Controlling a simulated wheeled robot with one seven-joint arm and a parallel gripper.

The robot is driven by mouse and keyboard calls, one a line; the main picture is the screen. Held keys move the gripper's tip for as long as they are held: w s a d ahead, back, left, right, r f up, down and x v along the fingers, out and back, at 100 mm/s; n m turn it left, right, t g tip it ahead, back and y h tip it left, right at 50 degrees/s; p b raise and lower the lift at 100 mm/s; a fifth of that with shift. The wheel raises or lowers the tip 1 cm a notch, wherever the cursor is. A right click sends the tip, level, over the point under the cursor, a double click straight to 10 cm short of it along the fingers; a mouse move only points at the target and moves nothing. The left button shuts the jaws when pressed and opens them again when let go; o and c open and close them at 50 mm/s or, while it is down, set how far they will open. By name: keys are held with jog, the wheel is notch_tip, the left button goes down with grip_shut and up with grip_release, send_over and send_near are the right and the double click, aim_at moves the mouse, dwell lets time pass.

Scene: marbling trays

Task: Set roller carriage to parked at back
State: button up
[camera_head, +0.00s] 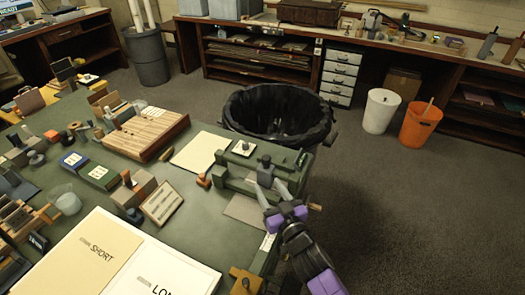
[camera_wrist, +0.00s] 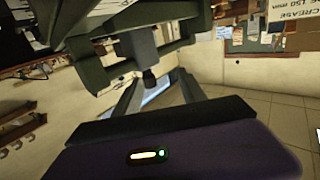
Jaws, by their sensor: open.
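The green roller press (camera_head: 235,186) stands at the right edge of the green worktable. I take the dark block with a knob (camera_head: 265,170) on it to be the roller carriage, partway along the press. My gripper (camera_head: 268,186) is open beside the press, fingers pointing at the knob. In the wrist view the dark knob (camera_wrist: 149,80) shows just beyond and between the fingers of my gripper (camera_wrist: 155,88). The green frame of the press (camera_wrist: 95,72) fills the upper part. I cannot tell whether the fingers touch the knob.
A wooden slatted rack (camera_head: 145,132), white sheets and small blocks crowd the table to the left. Large folders (camera_head: 75,255) lie at the front. A black-lined bin (camera_head: 277,112) stands behind the press. The floor to the right is clear, with white and orange bins (camera_head: 421,124) farther back.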

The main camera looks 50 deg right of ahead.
aim_at(268, 164)
jog(key=shift+h, duration=0.5)
jog(key=w+d, duration=0.1)
jog(key=w+d+r, duration=0.1)
jog(key=d, duration=0.1)
jog(key=w+d+r, duration=0.1)
jog(key=shift+w+d+r, duration=0.1)
jog(key=shift+w+d, duration=0.25)
jog(key=shift+w, duration=0.05)
jog(key=shift+b+x, duration=0.3)
jog(key=shift+x, duration=3.25)
jog(key=shift+c, duration=0.5)
grip_shut()
